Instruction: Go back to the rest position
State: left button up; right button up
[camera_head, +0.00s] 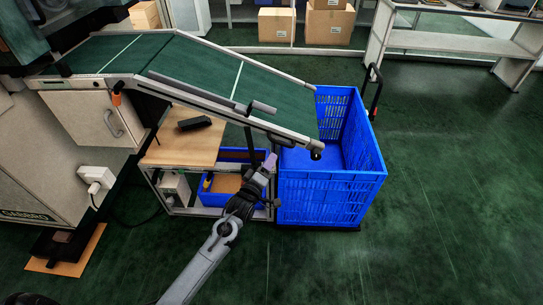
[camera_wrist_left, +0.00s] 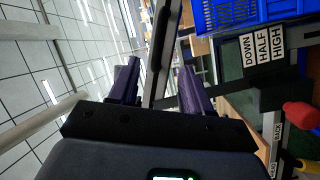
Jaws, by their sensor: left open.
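My left gripper (camera_head: 268,163) is in the middle of the head view, at the end of my grey arm. It is in front of the low end of the sloped green conveyor (camera_head: 205,75) and just left of the big blue crate (camera_head: 330,200). In the left wrist view its two purple fingers (camera_wrist_left: 160,88) stand apart. A grey bar shows behind the gap between them; I cannot tell its distance. I see nothing held. My right gripper is in neither view.
A wooden-topped bench (camera_head: 180,145) carries a black object (camera_head: 195,123); a smaller blue bin (camera_head: 220,190) sits below. A DOWN/HALF/HIGH label (camera_wrist_left: 263,45) and red knob (camera_wrist_left: 301,115) lie right of the fingers in the wrist view. Green floor (camera_head: 450,200) is clear at right.

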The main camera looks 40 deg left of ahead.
pick_arm(q)
jog(key=shift+s, duration=0.15)
dwell(0.3)
jog(key=s+d+r+m+g+h+p, duration=0.2)
jog(key=s+d+r+m+g+p, duration=0.3)
jog(key=s, duration=0.6)
jog(key=s+d+r+m+g+h+p, duration=0.15)
jog(key=s+d+m+g+p, duration=0.4)
jog(key=s, duration=0.55)
jog(key=s+d+r+m+g+h+p, duration=0.2)
jog(key=s+d+r+m+g+p, duration=0.2)
jog(key=s+d+m+p, duration=0.55)
notch_tip(320, 180, up, 38)
jog(key=s+a+n+p, duration=0.1)
jog(key=a+n+p, duration=0.1)
jog(key=p, duration=3.3)
jog(key=shift+s, duration=0.3)
jog(key=shift+y, duration=0.25)
